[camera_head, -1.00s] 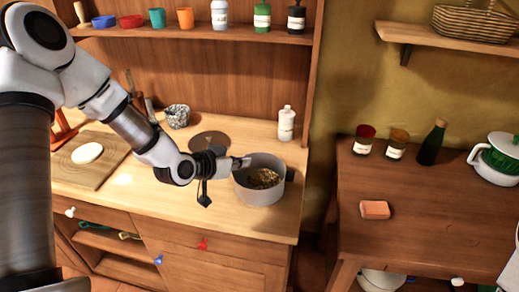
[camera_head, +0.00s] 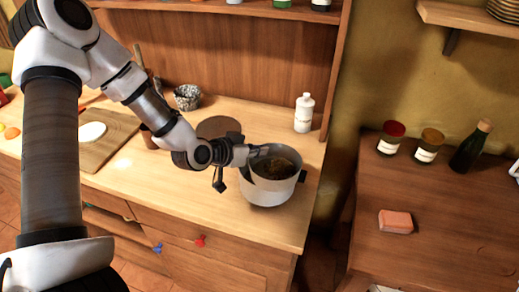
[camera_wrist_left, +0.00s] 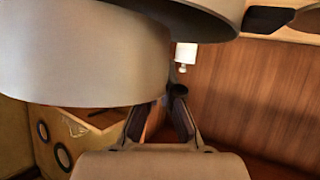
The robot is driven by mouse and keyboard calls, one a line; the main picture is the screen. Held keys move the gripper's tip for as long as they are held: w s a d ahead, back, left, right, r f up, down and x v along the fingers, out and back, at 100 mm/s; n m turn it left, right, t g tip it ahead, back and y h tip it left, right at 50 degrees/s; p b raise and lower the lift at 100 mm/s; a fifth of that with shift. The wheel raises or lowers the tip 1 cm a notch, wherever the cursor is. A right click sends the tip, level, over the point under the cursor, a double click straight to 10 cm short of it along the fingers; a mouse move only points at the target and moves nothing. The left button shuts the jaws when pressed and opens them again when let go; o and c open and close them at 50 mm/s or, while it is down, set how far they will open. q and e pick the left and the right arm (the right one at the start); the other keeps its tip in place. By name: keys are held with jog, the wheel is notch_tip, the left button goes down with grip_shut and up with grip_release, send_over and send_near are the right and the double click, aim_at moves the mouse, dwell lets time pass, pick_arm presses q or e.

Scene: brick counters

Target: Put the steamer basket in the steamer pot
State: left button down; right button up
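The steamer pot (camera_head: 268,198), a pale grey vessel with a dark handle at its right, stands near the counter's front right. The steamer basket (camera_head: 278,165) appears to be at the pot's mouth, with a brownish interior; how deep it sits is unclear. My left gripper (camera_head: 256,151) is at the left rear of the rim and looks closed on the basket's edge. In the left wrist view, which looks upside down, the grey basket wall (camera_wrist_left: 85,60) fills the left, against the fingertips (camera_wrist_left: 160,103). The flared pot rim (camera_wrist_left: 190,14) shows close by. My right gripper is out of view.
A white bottle (camera_head: 304,114) stands behind the pot, and a dark round disc (camera_head: 218,127) lies behind my left wrist. A speckled cup (camera_head: 187,97) and a cutting board (camera_head: 105,150) are farther left. A separate brown table (camera_head: 440,235) stands right, across a gap.

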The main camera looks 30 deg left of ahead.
pick_arm(q)
jog(key=shift+f, duration=0.15)
jog(key=c, duration=1.3)
grip_release()
jog(key=shift+d, duration=0.1)
jog(key=shift+r+p, duration=0.55)
jog(key=shift+r, duration=0.15)
jog(key=p+v, duration=1.2)
jog(key=s+d+f+g+y, duration=0.1)
jog(key=s+d+f+g, duration=0.2)
jog(key=s+f, duration=0.3)
jog(key=s+d+f+n+g+y, duration=0.1)
jog(key=s+d+f+g, duration=0.2)
jog(key=s+f, duration=0.3)
jog(key=s+d+f+n+g+y, duration=0.1)
jog(key=s+d+f+g, duration=0.2)
jog(key=s+f+g, duration=0.2)
jog(key=shift+s+d+f+g+y, duration=0.1)
jog(key=shift+s+f+g+y, duration=0.1)
jog(key=shift+s+f, duration=0.5)
jog(key=shift+s+d+f+g+y, duration=0.1)
jog(key=shift+s+f+y, duration=0.2)
jog(key=shift+f, duration=0.6)
